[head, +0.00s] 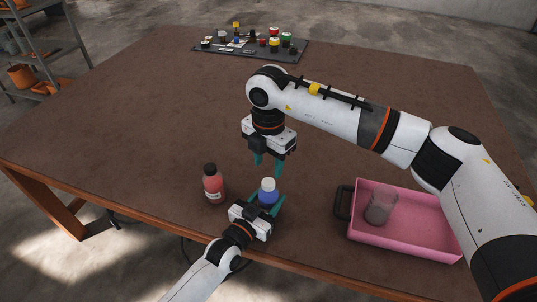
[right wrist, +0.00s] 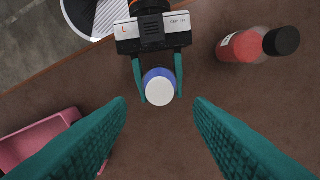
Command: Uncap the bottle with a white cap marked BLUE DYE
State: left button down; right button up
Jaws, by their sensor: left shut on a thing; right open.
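The bottle with a white cap (head: 268,184) has a blue body (head: 268,197) and stands upright near the table's front edge. No marking on it can be read from here. My left gripper (head: 265,206) is shut on the bottle's body from the front. In the right wrist view the white cap (right wrist: 161,91) shows from above, with my left gripper's fingers (right wrist: 162,72) on both sides of the bottle. My right gripper (head: 268,168) is open and empty, pointing down above the cap. Its two teal fingers (right wrist: 160,125) stand wide apart, clear of the cap.
A red bottle with a black cap (head: 213,184) stands just left; it also shows in the right wrist view (right wrist: 255,45). A pink tray (head: 405,238) holding a clear beaker (head: 381,206) is at the right. A dark mat (head: 290,53) with several small items lies far back.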

aim_at(268, 182)
notch_tip(268, 182, down, 6)
jog(key=shift+f, duration=0.1)
dwell(0.4)
